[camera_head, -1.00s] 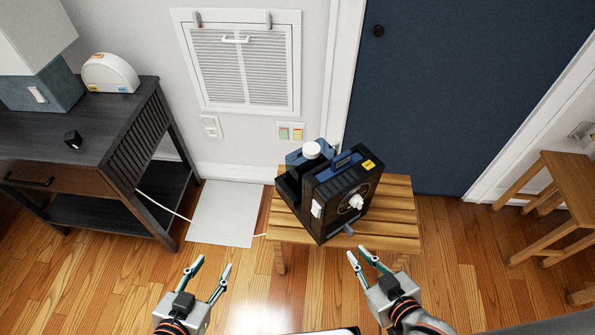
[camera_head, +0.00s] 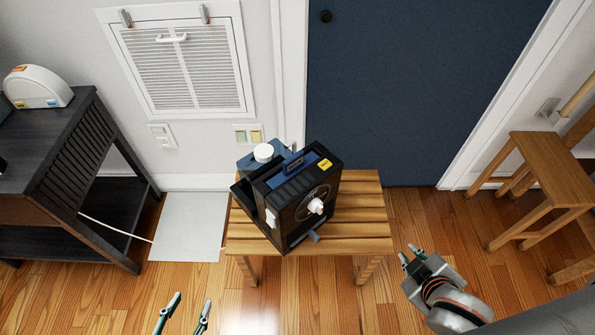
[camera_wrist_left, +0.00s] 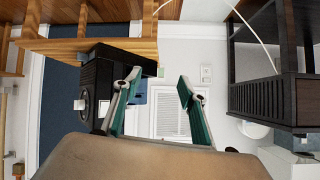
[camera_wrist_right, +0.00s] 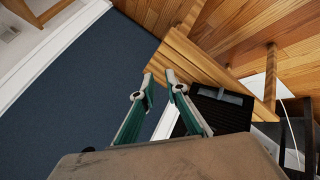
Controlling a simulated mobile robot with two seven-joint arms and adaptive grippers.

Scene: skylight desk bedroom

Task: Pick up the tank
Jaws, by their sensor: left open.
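A black boxy machine (camera_head: 300,205) with a white knob and yellow label stands on a slatted wooden bench (camera_head: 360,215). The likely tank is the blue container (camera_head: 246,162) with a white cap at its back left, largely hidden by the machine. A blue part also shows beside the machine in the left wrist view (camera_wrist_left: 140,98). My left gripper (camera_head: 187,305) is open and empty at the bottom edge, in front and left of the bench. My right gripper (camera_head: 409,253) is apart from the machine, right of the bench, with a narrow gap between its fingers.
A dark desk (camera_head: 85,150) stands at left, with a white rounded device (camera_head: 38,87) on it. A pale sheet (camera_head: 188,228) lies on the floor, with a cord reaching it. A wooden stool (camera_head: 545,170) stands at right. Bare floor lies before the bench.

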